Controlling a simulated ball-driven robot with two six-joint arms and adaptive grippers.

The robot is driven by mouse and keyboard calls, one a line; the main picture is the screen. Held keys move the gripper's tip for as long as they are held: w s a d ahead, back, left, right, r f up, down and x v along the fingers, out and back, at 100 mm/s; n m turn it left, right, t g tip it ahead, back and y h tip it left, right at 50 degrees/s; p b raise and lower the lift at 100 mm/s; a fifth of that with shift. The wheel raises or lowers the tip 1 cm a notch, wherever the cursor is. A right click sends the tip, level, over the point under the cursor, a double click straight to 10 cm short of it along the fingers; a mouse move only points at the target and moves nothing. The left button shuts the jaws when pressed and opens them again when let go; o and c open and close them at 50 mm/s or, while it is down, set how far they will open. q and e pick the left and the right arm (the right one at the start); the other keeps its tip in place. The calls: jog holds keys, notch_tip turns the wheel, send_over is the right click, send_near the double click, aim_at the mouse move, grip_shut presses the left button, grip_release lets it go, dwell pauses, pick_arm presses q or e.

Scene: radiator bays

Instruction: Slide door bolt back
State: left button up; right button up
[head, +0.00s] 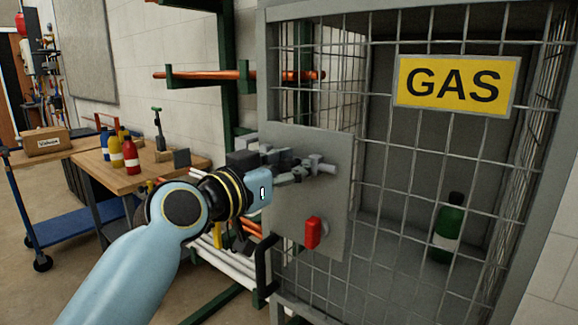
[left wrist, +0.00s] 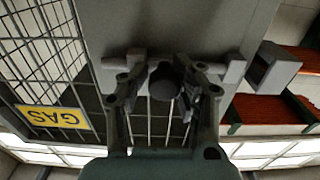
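The grey door bolt (head: 322,166) is a horizontal bar on a flat grey plate (head: 325,205) on the mesh door of the gas cage. My left gripper (head: 290,170) is at the bolt, coming in from the left. In the left wrist view the bolt bar (left wrist: 234,73) runs across behind my fingers. A dark round knob (left wrist: 163,84) stands out between the two fingertips of my left gripper (left wrist: 162,72), which look closed against its sides. A grey hollow bracket (left wrist: 273,68) is just beyond the bar's right end. My right gripper is not in view.
A red block (head: 313,232) is on the plate below the bolt. A yellow GAS sign (head: 455,84) hangs on the mesh, and a green bottle (head: 448,228) stands inside the cage. A wooden bench (head: 135,180) with bottles and a rack with orange pipes (head: 205,74) are at the left.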

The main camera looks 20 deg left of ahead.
pick_arm(q)
jog(key=shift+o, duration=1.2)
jog(key=shift+d, duration=0.1)
jog(key=shift+o, duration=0.7)
jog(key=shift+s, duration=0.1)
jog(key=v, duration=1.2)
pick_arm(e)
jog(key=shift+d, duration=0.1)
